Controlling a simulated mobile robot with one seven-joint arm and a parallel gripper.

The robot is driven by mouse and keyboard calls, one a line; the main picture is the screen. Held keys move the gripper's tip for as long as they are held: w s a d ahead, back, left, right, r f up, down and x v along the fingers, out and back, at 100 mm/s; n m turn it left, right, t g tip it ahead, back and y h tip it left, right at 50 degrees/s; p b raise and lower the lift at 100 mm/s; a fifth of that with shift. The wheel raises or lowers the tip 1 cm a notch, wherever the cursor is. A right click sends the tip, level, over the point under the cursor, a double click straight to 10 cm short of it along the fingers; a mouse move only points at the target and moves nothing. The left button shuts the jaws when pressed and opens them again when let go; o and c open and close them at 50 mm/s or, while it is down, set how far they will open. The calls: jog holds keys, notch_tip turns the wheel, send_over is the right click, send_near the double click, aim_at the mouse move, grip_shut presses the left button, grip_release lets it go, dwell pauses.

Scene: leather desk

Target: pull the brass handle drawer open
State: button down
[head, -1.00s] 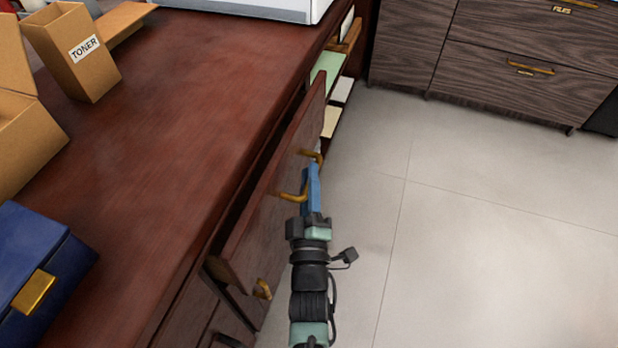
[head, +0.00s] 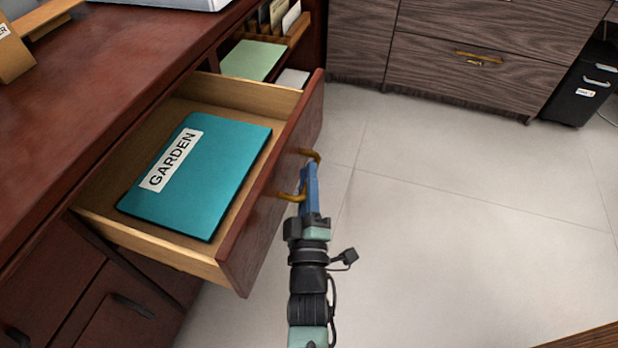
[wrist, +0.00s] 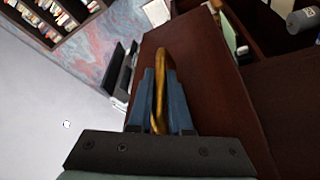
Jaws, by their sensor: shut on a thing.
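The brass handle drawer (head: 240,250) stands well open from the desk in the head view, its dark red front out over the floor. A teal folder (head: 222,165) labelled GARDEN lies flat inside it. The curved brass handle (head: 290,196) is on the drawer front, and it also shows in the wrist view (wrist: 170,75). My gripper (head: 310,180) has blue fingers and is shut on the handle. In the wrist view the gripper (wrist: 160,100) has one finger on each side of the brass bar.
The desk top (head: 100,100) is at the left, with a cardboard box (head: 12,55) at its edge. Open shelves with papers (head: 252,60) lie behind the drawer. Dark wood cabinets (head: 480,75) stand at the back. The tiled floor (head: 450,220) at the right is clear.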

jog(key=shift+s+d+f, duration=0.1)
jog(key=shift+s+d, duration=0.05)
jog(key=shift+d, duration=0.15)
jog(key=c, duration=0.8)
grip_release()
jog(key=shift+c, duration=0.2)
jog(key=p+v, duration=0.2)
jog(key=v, duration=1.1)
jog(key=shift+p, duration=0.3)
